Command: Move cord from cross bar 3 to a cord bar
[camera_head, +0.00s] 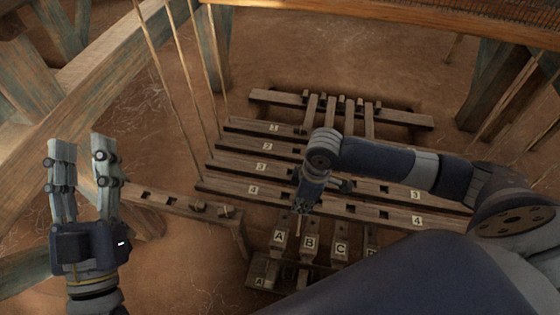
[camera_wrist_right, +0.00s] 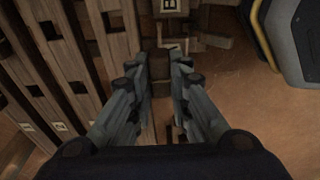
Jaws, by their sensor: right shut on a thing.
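Cross bar 3 (camera_head: 235,167) is a slotted wooden bar with number labels, third from the back among several parallel bars; my right arm covers part of it. My left gripper (camera_head: 77,150) is open and empty at left. I cannot tell which part is a cord bar.
Long cords (camera_head: 186,80) slant down to the bars' left ends. A wooden frame beam (camera_head: 100,65) crosses the upper left. Bare earth floor (camera_head: 190,265) is clear at front left.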

